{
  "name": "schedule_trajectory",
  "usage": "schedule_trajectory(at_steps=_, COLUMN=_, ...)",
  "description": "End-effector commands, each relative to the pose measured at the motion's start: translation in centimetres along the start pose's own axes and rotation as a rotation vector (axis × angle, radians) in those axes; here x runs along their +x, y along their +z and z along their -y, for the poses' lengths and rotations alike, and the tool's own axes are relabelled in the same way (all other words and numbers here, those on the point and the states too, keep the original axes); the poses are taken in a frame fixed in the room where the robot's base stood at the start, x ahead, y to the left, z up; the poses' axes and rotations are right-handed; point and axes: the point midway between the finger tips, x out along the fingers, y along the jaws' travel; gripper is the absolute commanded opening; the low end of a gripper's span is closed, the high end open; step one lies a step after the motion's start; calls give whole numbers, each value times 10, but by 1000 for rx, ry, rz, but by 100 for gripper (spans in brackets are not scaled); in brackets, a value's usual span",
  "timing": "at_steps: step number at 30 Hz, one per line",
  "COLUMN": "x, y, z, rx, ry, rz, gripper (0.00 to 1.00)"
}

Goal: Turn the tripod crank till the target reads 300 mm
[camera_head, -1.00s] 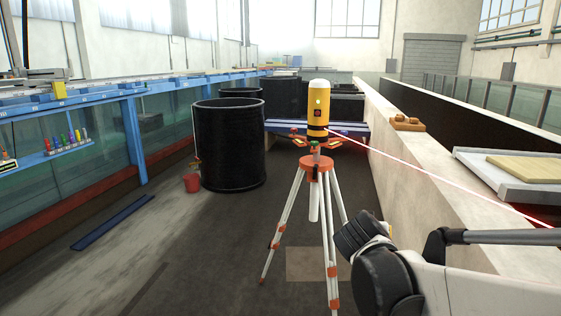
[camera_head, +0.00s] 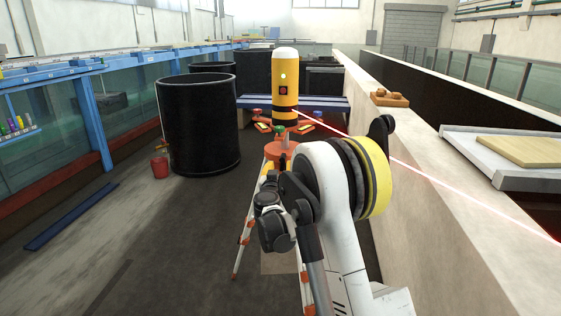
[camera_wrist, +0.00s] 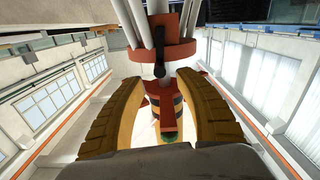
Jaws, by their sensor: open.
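The tripod (camera_head: 281,150) has an orange head and pale legs with orange clamps, partly hidden by my arm in the head view. A yellow laser level (camera_head: 285,93) with a white cap stands upright on it. A red beam runs from it to the right. In the wrist view, which is upside down, the orange tripod head (camera_wrist: 178,50) is close ahead. No target reading is visible.
A black tank (camera_head: 198,125) and a red bucket (camera_head: 159,167) stand left. The floor between is mostly clear.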

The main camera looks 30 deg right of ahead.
Motion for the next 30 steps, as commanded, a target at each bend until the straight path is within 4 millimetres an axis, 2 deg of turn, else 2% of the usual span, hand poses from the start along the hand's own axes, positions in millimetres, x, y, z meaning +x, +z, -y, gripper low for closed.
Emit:
schedule_trajectory(at_steps=3, x=24, y=3, z=0, rx=0, ry=2, rz=0, gripper=41)
schedule_trajectory(at_steps=9, x=52, y=1, z=0, rx=0, ry=1, rz=0, gripper=41)
schedule_trajectory(at_steps=13, x=58, y=0, z=0, rx=0, ry=1, rz=0, gripper=41)
schedule_trajectory(at_steps=21, x=59, y=0, z=0, rx=0, ry=0, rz=0, gripper=40)
schedule_trajectory(at_steps=25, x=59, y=0, z=0, rx=0, ry=0, rz=0, gripper=0)
schedule_trajectory(at_steps=30, x=59, y=0, z=0, rx=0, ry=0, rz=0, gripper=0)
